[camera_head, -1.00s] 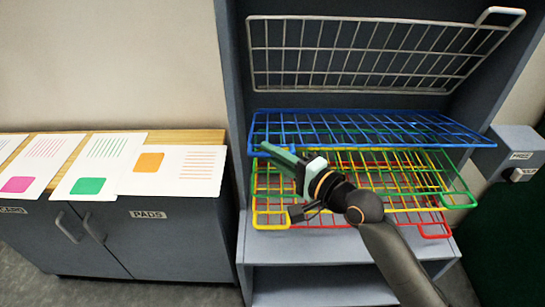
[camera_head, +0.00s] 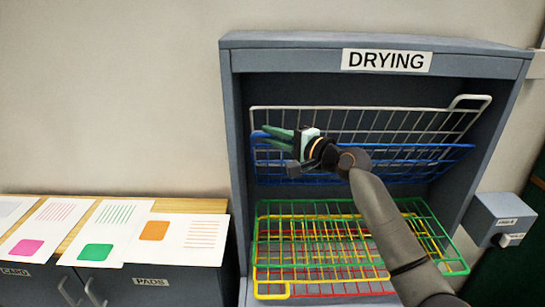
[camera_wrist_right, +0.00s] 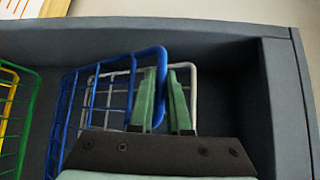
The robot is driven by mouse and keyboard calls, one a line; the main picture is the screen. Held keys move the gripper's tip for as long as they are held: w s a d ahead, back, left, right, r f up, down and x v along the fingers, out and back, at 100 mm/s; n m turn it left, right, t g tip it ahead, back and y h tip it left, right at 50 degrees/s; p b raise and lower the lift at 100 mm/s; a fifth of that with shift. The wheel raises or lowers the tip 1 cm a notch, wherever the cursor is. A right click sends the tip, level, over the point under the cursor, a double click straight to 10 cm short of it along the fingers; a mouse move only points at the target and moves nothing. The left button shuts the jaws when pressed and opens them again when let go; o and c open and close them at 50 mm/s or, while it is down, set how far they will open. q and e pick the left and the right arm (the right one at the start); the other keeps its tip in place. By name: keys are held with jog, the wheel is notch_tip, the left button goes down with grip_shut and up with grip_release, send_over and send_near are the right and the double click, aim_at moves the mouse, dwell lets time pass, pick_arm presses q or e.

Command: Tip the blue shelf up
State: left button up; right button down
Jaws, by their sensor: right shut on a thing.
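The blue shelf (camera_head: 400,164) is a wire rack, tipped up steeply in the drying cabinet, just in front of the white wire rack (camera_head: 405,122). My right gripper (camera_head: 272,138) is at the blue shelf's left end. In the right wrist view the blue shelf (camera_wrist_right: 92,100) stands left of the fingers, and its rounded corner loop passes between the green fingers (camera_wrist_right: 166,98) of my right gripper, which is shut on it. My right forearm hides part of the blue shelf in the head view. My left gripper is not in view.
Below lie the green rack (camera_head: 420,208), the yellow rack (camera_head: 272,292) and a red rack (camera_head: 345,290), roughly level and overlapping. The cabinet's side walls (camera_head: 232,130) stand close to the racks. Printed sheets (camera_head: 180,240) lie on the wooden counter to the left.

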jog(key=shift+w+r, duration=0.3)
jog(key=shift+w, duration=0.25)
jog(key=shift+w+r, duration=0.3)
jog(key=shift+w, duration=0.25)
jog(key=c, duration=0.9)
grip_release()
jog(key=b+v, duration=0.1)
jog(key=v, duration=1.1)
jog(key=shift+s+d, duration=0.15)
jog(key=shift+f, duration=0.1)
